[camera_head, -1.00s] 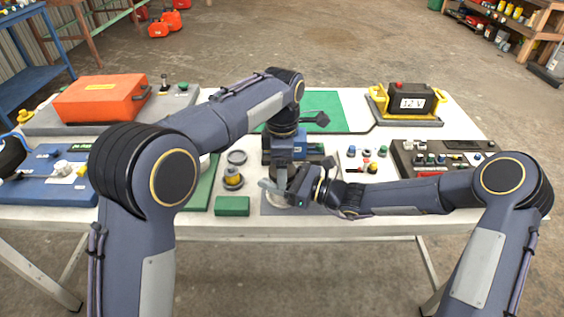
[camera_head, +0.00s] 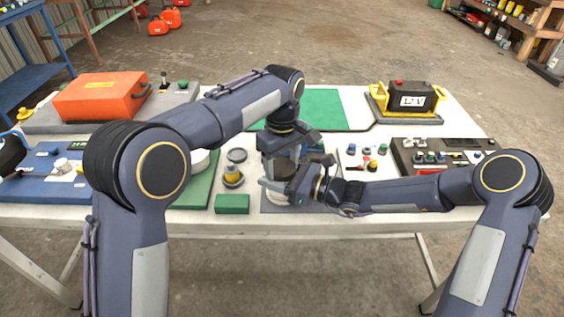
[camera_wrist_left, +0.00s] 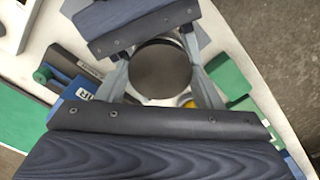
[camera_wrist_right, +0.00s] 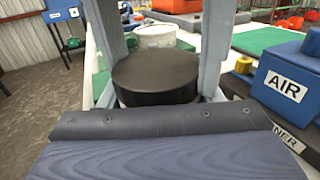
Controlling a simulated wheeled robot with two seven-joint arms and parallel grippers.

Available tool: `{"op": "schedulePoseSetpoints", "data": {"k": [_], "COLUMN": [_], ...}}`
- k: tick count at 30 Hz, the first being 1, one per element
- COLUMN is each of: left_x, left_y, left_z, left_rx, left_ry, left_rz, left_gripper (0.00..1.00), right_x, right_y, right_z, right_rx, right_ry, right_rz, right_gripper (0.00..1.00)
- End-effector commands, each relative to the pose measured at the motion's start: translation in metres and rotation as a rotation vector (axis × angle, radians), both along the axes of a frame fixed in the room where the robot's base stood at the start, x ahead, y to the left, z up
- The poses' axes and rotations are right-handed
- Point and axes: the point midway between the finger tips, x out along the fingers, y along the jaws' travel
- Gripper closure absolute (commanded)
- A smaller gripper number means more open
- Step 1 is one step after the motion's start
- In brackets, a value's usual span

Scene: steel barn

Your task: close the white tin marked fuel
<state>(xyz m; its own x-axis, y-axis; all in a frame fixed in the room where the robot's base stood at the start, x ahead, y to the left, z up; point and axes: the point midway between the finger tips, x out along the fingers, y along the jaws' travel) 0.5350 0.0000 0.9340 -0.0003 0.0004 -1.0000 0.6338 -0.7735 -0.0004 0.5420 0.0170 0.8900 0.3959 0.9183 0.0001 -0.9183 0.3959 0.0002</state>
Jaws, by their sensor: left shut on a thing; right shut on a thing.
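A round black lid (camera_wrist_left: 160,68) sits between my left gripper's fingers, seen from above in the left wrist view. It also shows in the right wrist view (camera_wrist_right: 155,75) as a thick black disc. My left gripper (camera_head: 283,172) points down and is shut on the lid. My right gripper (camera_head: 280,187) comes in from the right, lower down, shut around the tin under the lid. The pale lower edge of this tin (camera_head: 278,201) shows on a grey mat at the table's front. Its fuel mark is hidden, and I cannot tell how the lid is seated.
A green block (camera_head: 232,204) and a yellow-and-grey item (camera_head: 233,175) stand just left of the tin. Another white tin (camera_wrist_right: 155,37) stands behind in the right wrist view. A blue AIR box (camera_wrist_right: 290,83) stands close on the right there. A 12V battery (camera_head: 411,98) is at back right.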

Motion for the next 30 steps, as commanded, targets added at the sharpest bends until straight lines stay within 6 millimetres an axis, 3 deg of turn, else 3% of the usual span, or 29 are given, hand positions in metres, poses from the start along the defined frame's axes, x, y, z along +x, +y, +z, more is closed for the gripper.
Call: {"op": "schedulePoseSetpoints", "data": {"k": [8, 9, 13, 22, 30], "left_x": [0.0, 0.0, 0.0, 0.0, 0.0], "left_y": [0.0, 0.0, 0.0, 0.0, -0.001], "left_z": [0.0, 0.0, 0.0, 0.002, 0.036], "left_rx": [0.001, 0.001, 0.001, 0.0, -0.002], "left_ry": [0.002, 0.002, 0.001, 0.0, -0.003], "left_rz": [-0.013, -0.013, -0.012, -0.011, -0.01], "left_gripper": [0.68, 0.36, 0.19, 0.19, 0.19], "right_x": [0.001, 0.001, 0.001, 0.001, 0.0], "right_y": [-0.001, -0.001, -0.001, 0.0, 0.0], "right_z": [0.0, 0.0, 0.0, 0.0, 0.0], "right_rx": [0.0, 0.0, 0.0, 0.0, 0.0], "right_ry": [0.001, 0.001, 0.0, 0.0, 0.0], "right_rz": [-0.002, -0.002, -0.002, -0.002, -0.001], "right_gripper": [1.0, 1.0, 1.0, 1.0, 1.0]}}
